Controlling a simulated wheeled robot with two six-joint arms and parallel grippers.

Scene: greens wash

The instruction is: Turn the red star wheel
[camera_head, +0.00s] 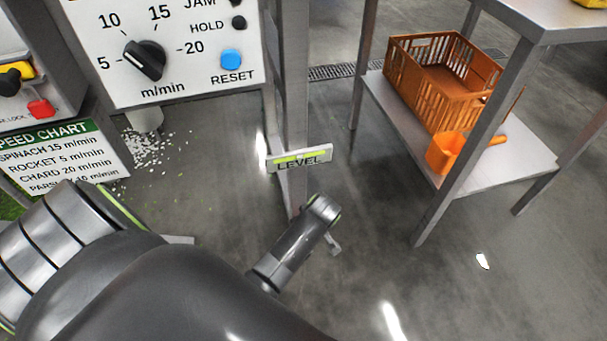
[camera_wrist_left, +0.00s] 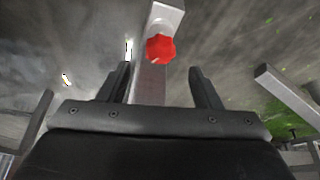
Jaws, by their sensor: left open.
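The red star wheel (camera_wrist_left: 160,47) shows in the left wrist view, on the end of a grey metal post or bracket (camera_wrist_left: 168,14). My left gripper (camera_wrist_left: 160,82) is open and empty. Its two dark fingers stand apart, with the wheel beyond their tips and roughly between them, not touching. In the head view my left arm crosses the lower left, and its far end is beside the foot of the steel post; the fingers are hardly visible there. The wheel does not show in the head view. My right gripper is in neither view.
A control panel (camera_head: 190,75) with a black dial and blue button stands at upper left, a speed chart (camera_head: 62,160) below it. A level sign (camera_head: 299,158) is on the steel post. An orange crate (camera_head: 415,62) and orange scoop (camera_head: 446,150) sit on the right shelf. Floor between is open.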

